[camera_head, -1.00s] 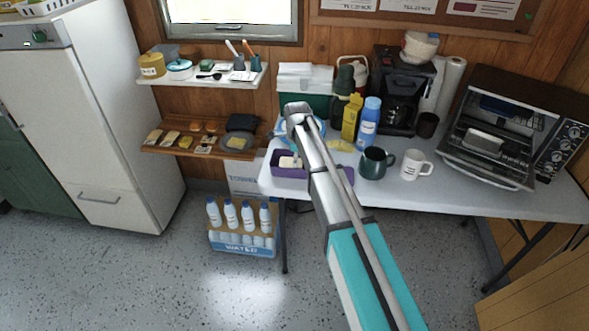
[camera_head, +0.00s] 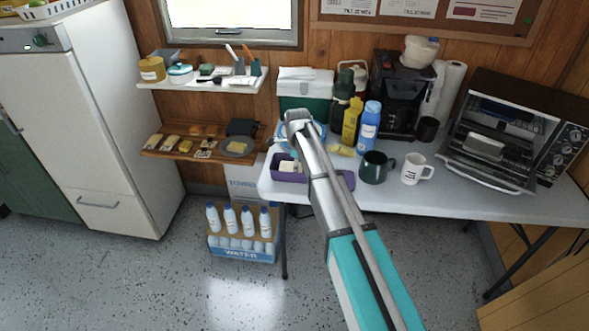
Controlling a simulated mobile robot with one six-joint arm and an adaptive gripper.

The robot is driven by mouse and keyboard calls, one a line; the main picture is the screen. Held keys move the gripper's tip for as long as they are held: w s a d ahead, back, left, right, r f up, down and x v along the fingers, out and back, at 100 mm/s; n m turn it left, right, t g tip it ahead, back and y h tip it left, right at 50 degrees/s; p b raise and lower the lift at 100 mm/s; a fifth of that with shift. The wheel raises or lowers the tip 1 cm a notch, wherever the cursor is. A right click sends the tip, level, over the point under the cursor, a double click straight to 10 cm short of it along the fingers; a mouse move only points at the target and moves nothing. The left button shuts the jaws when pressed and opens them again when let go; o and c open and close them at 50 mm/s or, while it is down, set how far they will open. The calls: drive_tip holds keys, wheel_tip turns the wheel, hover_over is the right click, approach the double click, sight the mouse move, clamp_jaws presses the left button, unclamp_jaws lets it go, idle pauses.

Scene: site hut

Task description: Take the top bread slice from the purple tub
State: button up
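The purple tub (camera_head: 288,176) sits at the left front of the white table, partly hidden behind my arm. A pale bread slice (camera_head: 287,165) shows inside its left part. How the slices are stacked is too small to tell. My arm reaches up from the lower right and passes over the tub's right part. My gripper (camera_head: 296,152) seems to be at the far end of the arm, pointing down at the tub beside the bread. It is mostly hidden, so I cannot see whether its fingers are open or touch the bread.
A dark green mug (camera_head: 375,168) and a white mug (camera_head: 412,170) stand right of my arm. A blue bottle (camera_head: 369,128), a yellow carton (camera_head: 351,122) and a coffee maker (camera_head: 402,95) stand behind. An open toaster oven (camera_head: 490,145) is at the right. A wooden shelf (camera_head: 180,155) is left of the table.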

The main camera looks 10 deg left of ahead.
drive_tip(key=shift+c, duration=1)
drive_tip(key=shift+r, duration=0.15)
wheel_tip(320, 180, up, 3)
drive_tip(key=p, duration=0.3)
drive_tip(key=s+d+r+p, duration=0.1)
drive_tip(key=s+r+p, duration=0.8)
drive_tip(key=s, duration=0.5)
drive_tip(key=shift+d+r+p, duration=0.35)
drive_tip(key=shift+p, duration=0.15)
